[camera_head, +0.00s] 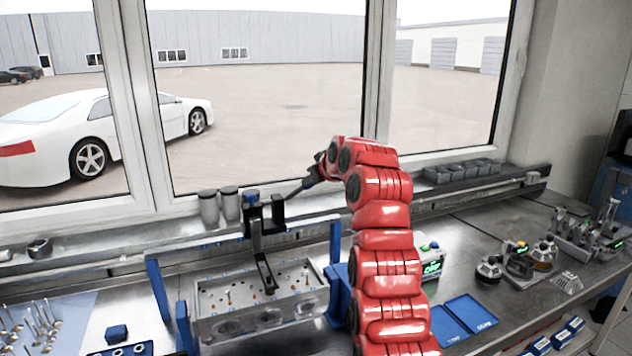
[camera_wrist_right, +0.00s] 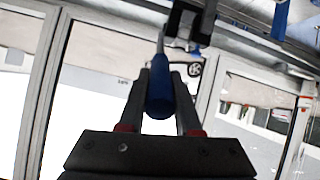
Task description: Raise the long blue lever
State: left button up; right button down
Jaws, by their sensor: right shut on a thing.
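The long lever runs up and right from a black clamp fixture (camera_head: 264,216) at the back of the bench. Its thin rod (camera_head: 291,192) shows in the head view. Its rounded blue handle (camera_wrist_right: 159,92) shows in the right wrist view, between the two fingers of my right gripper (camera_wrist_right: 160,80). My right gripper (camera_head: 314,178) is shut on the handle, beyond my red arm, in front of the window. The handle is mostly hidden in the head view. My left gripper is not in view.
Below the fixture sits a metal engine block part (camera_head: 262,298) in a frame with blue posts (camera_head: 157,290). Grey canisters (camera_head: 209,207) stand left of the fixture. Blue trays (camera_head: 464,318) and small engine parts (camera_head: 530,262) lie to the right. Valves (camera_head: 35,322) stand at the left.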

jog(key=shift+w+a+r+g+p, duration=0.15)
jog(key=shift+w+r+g+p, duration=0.15)
jog(key=shift+w+r+p, duration=0.25)
dwell(0.4)
jog(key=c, duration=0.7)
grip_release()
jog(key=shift+o, duration=0.5)
jog(key=shift+r, duration=0.2)
